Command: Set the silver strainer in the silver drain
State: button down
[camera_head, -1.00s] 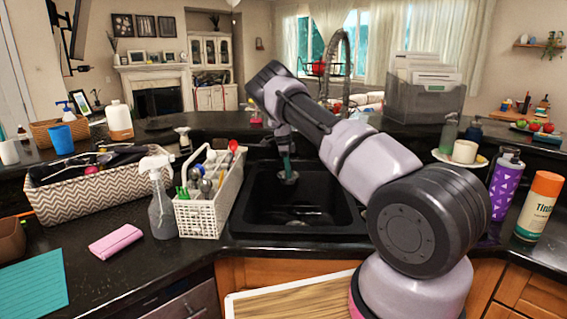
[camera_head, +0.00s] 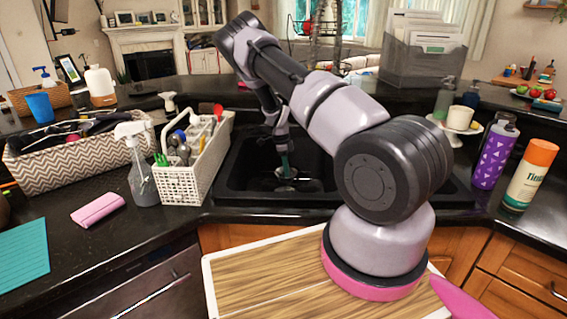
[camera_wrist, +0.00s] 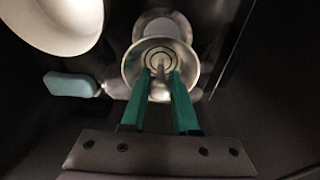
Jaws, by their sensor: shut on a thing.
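The silver strainer (camera_wrist: 150,62) is a shallow round metal cup with a small centre post. In the wrist view, the green fingers of my gripper (camera_wrist: 160,78) are shut on that post. The silver drain (camera_wrist: 162,24) shows as a round metal ring just beyond the strainer, partly covered by it. In the head view, my gripper (camera_head: 284,163) reaches down into the black sink with the strainer (camera_head: 287,173) at its tips. The drain (camera_head: 284,188) shows just below it on the sink floor. The strainer appears above the floor; the exact gap is hard to tell.
A white round dish (camera_wrist: 55,22) and a blue sponge (camera_wrist: 70,85) lie left of the strainer in the wrist view. A white caddy (camera_head: 185,180) stands at the sink's left edge. A purple bottle (camera_head: 494,152) and an orange-capped bottle (camera_head: 529,175) stand right.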

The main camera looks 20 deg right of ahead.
jog(key=shift+f, duration=4.6)
jog(key=shift+f, duration=0.15)
jog(key=shift+f, duration=0.5)
jog(key=c, duration=0.6)
grip_release()
jog(key=r, duration=0.3)
jog(key=a+r, duration=0.1)
jog(key=r, duration=0.7)
jog(key=shift+w+a, duration=0.2)
jog(key=shift+w, duration=0.15)
jog(key=shift+f, duration=0.1)
